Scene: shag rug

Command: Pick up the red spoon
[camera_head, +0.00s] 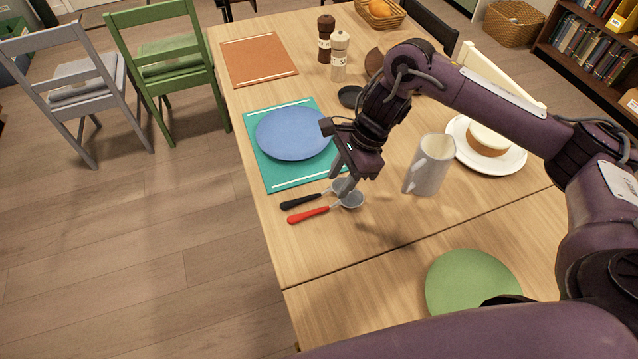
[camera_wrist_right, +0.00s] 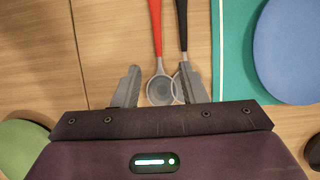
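The red spoon (camera_head: 308,215) lies on the wooden table, its red handle pointing left and its grey bowl toward my right gripper (camera_head: 344,188). In the right wrist view the red spoon (camera_wrist_right: 157,35) has its grey bowl between the two separated fingertips of my right gripper (camera_wrist_right: 160,80). The gripper is open and appears to be just above the bowl; whether it touches cannot be told. A black-handled spoon (camera_head: 301,202) lies right beside the red one, and its bowl, by the right finger in the wrist view (camera_wrist_right: 182,30), is partly hidden. My left gripper is not in view.
A teal placemat (camera_head: 268,172) with a blue plate (camera_head: 292,133) lies just behind the spoons. A green plate (camera_head: 470,283) lies in front. The table between is clear.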

